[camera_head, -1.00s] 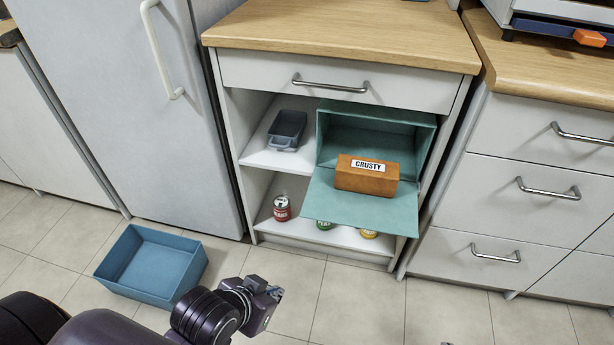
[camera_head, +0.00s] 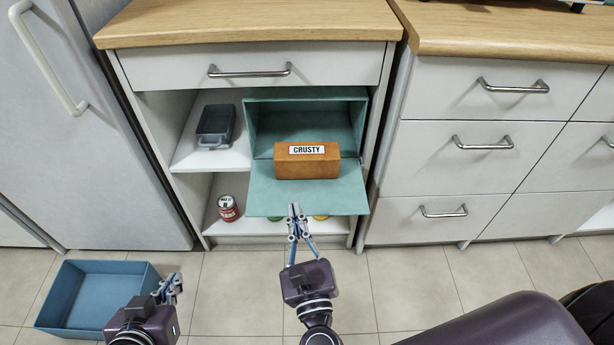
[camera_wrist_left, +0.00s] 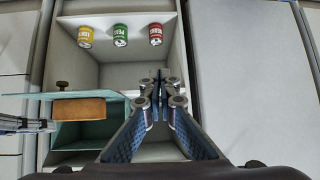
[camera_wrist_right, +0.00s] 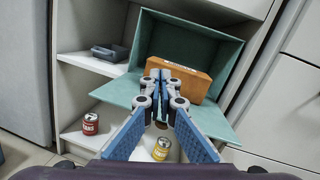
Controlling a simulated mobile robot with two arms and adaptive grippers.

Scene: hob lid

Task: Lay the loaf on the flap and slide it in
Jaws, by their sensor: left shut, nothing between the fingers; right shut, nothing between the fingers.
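The loaf (camera_head: 307,161) is an orange-brown block labelled CRUSTY. It lies on the lowered teal flap (camera_head: 265,197), in front of the opening of the teal bread box (camera_head: 252,122) on the cabinet shelf. It also shows in the left wrist view (camera_wrist_left: 80,108) and the right wrist view (camera_wrist_right: 195,82). My right gripper (camera_head: 294,208) is shut and empty at the flap's front edge, apart from the loaf; its fingers hide part of the loaf in the right wrist view. My left gripper (camera_head: 175,280) is shut and empty, low on the left near the blue bin.
A blue open bin (camera_head: 65,312) stands on the floor at left. A grey dish (camera_head: 214,122) sits on the shelf left of the box. A red can (camera_head: 228,208) and yellow and green cans (camera_wrist_left: 120,36) stand on the lower shelf. Drawers flank the right side.

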